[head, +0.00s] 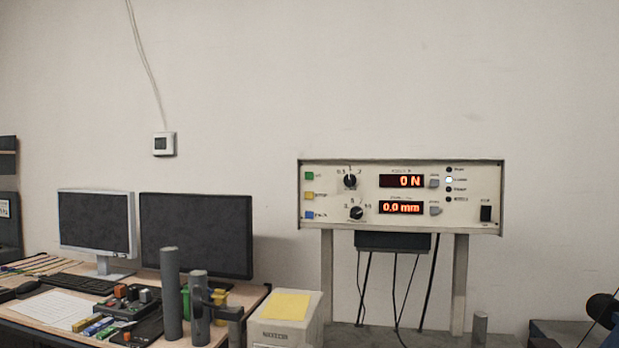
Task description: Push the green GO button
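The green button (309,176) is the top one in a column of three at the left end of a white control panel (400,222). Its label is too small to read surely. A yellow button (308,196) and a blue button (309,215) sit below it. The panel stands on two posts in front of the wall. Its displays read 0 N (402,181) and 0.0 mm (402,207). Neither of my grippers shows in the head view, and nothing covers the green button.
Left is a desk with two dark monitors (196,235), a keyboard (76,283) and clutter. Grey upright cylinders (171,295) and a box with a yellow pad (285,306) stand in front. Cables hang below the panel. A dark object (602,308) is at the right edge.

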